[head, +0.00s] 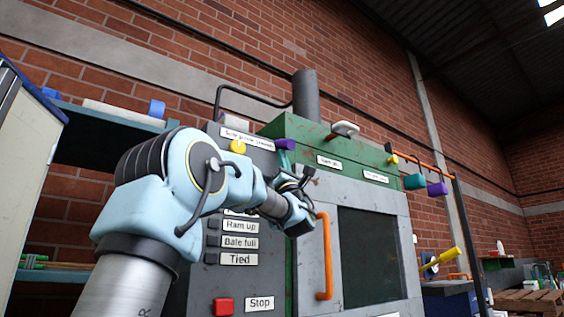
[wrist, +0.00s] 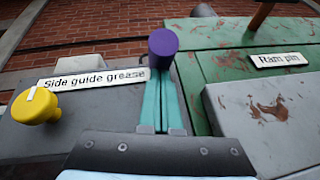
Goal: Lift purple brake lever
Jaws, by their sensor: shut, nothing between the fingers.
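A purple knob (head: 285,144) stands at the top edge of the machine, between the grey panel and the green housing. In the wrist view the purple knob (wrist: 163,42) is just beyond my teal fingertips, in line with them. My gripper (head: 305,176) is below and slightly right of the knob in the head view. Its fingers (wrist: 162,75) are together with nothing between them. Whether they touch the knob from below I cannot tell. The knob's stem is hidden behind the fingers. Another purple block (head: 437,189) hangs farther right; no label for either purple part is readable as a brake.
A yellow knob (wrist: 37,106) sits left of the fingers, by the label "Side guide grease" (wrist: 90,80). A rusty grey plate (wrist: 265,115) lies to the right. An orange handle (head: 323,255) and a red button (head: 223,307) are on the machine's front. A teal block (head: 414,181) hangs right.

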